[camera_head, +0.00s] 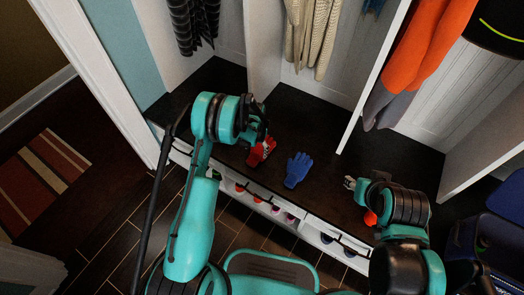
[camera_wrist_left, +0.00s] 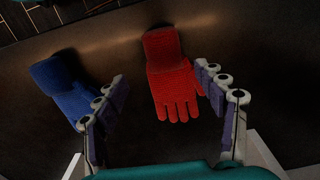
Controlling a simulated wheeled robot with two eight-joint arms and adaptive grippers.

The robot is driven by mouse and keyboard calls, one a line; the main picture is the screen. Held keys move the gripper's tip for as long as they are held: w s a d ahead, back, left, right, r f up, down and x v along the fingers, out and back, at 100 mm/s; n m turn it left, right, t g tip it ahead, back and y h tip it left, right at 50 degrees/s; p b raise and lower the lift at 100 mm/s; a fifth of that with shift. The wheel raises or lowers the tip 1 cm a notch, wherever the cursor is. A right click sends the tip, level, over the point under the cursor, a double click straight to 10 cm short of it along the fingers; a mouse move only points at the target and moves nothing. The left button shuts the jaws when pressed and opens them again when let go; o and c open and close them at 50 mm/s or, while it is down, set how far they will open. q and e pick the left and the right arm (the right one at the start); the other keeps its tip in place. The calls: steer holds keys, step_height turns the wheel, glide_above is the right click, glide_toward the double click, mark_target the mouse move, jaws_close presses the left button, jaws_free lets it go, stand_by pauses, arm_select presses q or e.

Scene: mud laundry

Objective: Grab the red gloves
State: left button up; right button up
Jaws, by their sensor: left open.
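A red glove (camera_head: 262,151) lies on the dark bench (camera_head: 306,113), partly hidden by my left gripper in the head view. In the left wrist view the red glove (camera_wrist_left: 171,77) lies flat between the two fingers, its fingers pointing toward me. My left gripper (camera_wrist_left: 165,100) is open and empty, held over the bench. In the head view my left gripper (camera_head: 262,138) is largely hidden by its own wrist. My right gripper (camera_head: 352,184) is over the right part of the bench, seen small; its jaw opening is unclear.
A blue glove (camera_head: 298,169) lies close beside the red one; it also shows in the left wrist view (camera_wrist_left: 62,90). White dividers (camera_head: 372,80) split the bench. Orange and grey clothing (camera_head: 420,50) hangs at right. Shoes sit in cubbies below the bench.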

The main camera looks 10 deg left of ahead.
mark_target(255, 155)
arm_select(q)
steer(key=f+b, duration=0.1)
steer(key=f, duration=0.1)
steer(key=f+b, duration=0.1)
steer(key=f, duration=0.1)
steer(key=f+b, duration=0.1)
steer(key=f, duration=0.1)
steer(key=shift+a+f, duration=0.4)
steer(key=shift+r, duration=0.15)
steer(key=shift+c, duration=0.7)
steer(key=c, duration=1.1)
